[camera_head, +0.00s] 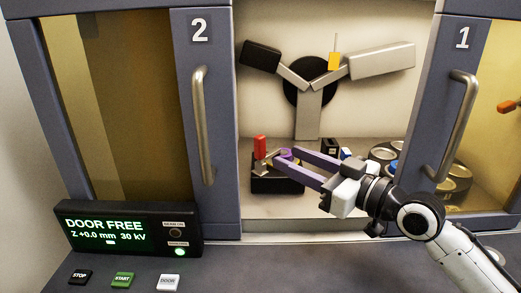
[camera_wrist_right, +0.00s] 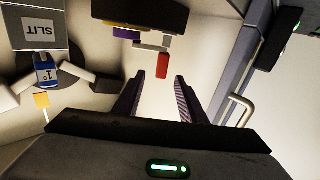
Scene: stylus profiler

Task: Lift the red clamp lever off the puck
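The red clamp lever (camera_head: 260,146) stands upright at the left end of a dark block (camera_head: 277,184) inside the open bay, beside a purple puck (camera_head: 286,154). Metal clamp parts lie below the lever. My right gripper (camera_head: 275,158) reaches in from the right, fingers apart, tips close to the lever and partly covering the block. In the right wrist view the red lever (camera_wrist_right: 162,66) lies in line with the gap between the open fingertips (camera_wrist_right: 158,78). No contact shows, and the exact depth is unclear. My left gripper is not in view.
Door 2 (camera_head: 207,110) and door 1 (camera_head: 455,90) flank the bay. A three-armed grey fixture (camera_head: 308,112) stands behind the block. Several round metal tins (camera_head: 383,154) sit on the right. The display panel (camera_head: 115,231) reads DOOR FREE.

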